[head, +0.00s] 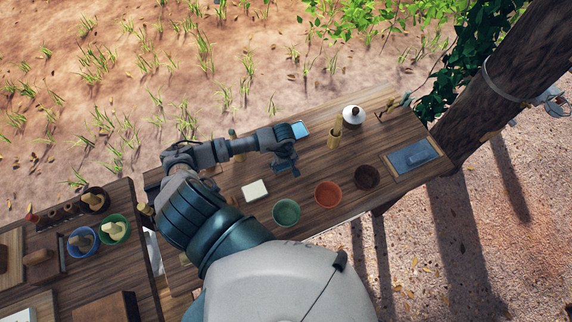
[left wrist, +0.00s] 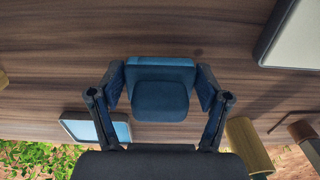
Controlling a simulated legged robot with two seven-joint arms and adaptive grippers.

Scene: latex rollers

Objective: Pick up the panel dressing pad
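My left gripper (head: 285,168) is low over the middle of the wooden table. In the left wrist view, the gripper (left wrist: 162,80) has one finger on each side of a blue block, which I take to be the panel dressing pad (left wrist: 160,100). Both fingers appear to touch its sides. The pad has a dark blue rounded face and a lighter blue strip along its far edge. In the head view the gripper hides most of it. I cannot tell whether the pad rests on the table. My right gripper is not in view.
A light blue panel (head: 300,129) lies just beyond the gripper. A bamboo cup (head: 334,139) and white lidded pot (head: 353,115) stand right of it. Green (head: 287,212), orange (head: 328,193) and brown (head: 367,178) bowls line the near edge. A framed slate (head: 398,165) lies at the right.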

